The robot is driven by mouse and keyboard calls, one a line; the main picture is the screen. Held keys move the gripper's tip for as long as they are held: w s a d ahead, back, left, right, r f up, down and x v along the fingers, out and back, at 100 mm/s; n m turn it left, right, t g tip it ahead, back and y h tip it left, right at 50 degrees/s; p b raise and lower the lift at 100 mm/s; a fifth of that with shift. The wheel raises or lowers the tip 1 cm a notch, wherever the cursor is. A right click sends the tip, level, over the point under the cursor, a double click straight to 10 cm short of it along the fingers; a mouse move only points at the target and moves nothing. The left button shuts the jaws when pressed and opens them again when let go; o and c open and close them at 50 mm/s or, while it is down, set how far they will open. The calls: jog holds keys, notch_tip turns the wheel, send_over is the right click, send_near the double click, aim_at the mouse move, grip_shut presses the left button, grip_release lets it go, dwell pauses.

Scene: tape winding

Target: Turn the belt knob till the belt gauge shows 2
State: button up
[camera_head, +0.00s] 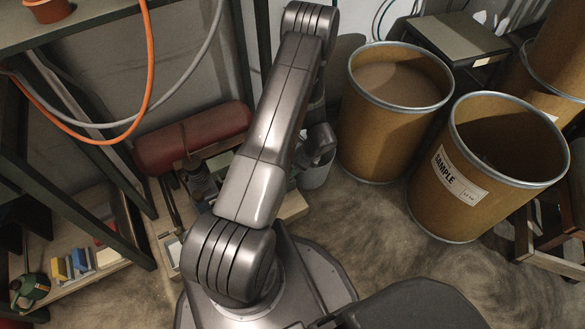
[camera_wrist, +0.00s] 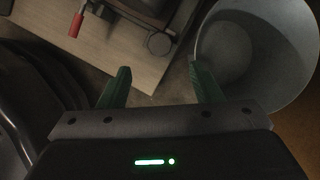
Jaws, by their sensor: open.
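My gripper (camera_wrist: 159,82) is open and empty in the wrist view, its two green fingers apart. Beyond the fingertips is the edge of a pale wooden board (camera_wrist: 113,52) carrying part of a dark machine. A dark round part (camera_wrist: 159,43) and a red-ended lever (camera_wrist: 76,24) show on that machine. I cannot tell whether the round part is the belt knob. No belt gauge or reading can be made out in either view. In the head view my arm covers much of the area around the board.
A grey bucket (camera_wrist: 285,45) stands right of my fingers; it also shows in the head view (camera_head: 317,176). Large brown drums (camera_head: 385,140) (camera_head: 455,205) stand at right. A red tank (camera_head: 190,140) lies left of my arm, near a dark metal frame (camera_head: 75,205) and hanging hoses.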

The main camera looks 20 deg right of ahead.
jog(key=v, duration=0.4)
jog(key=shift+s+r+p, duration=0.1)
jog(key=shift+r+p, duration=0.2)
jog(key=shift+p, duration=0.1)
dwell(1.1)
jog(key=b+x, duration=0.4)
jog(key=x, duration=1)
jog(key=shift+d, duration=0.15)
jog(key=shift+s+r, duration=0.1)
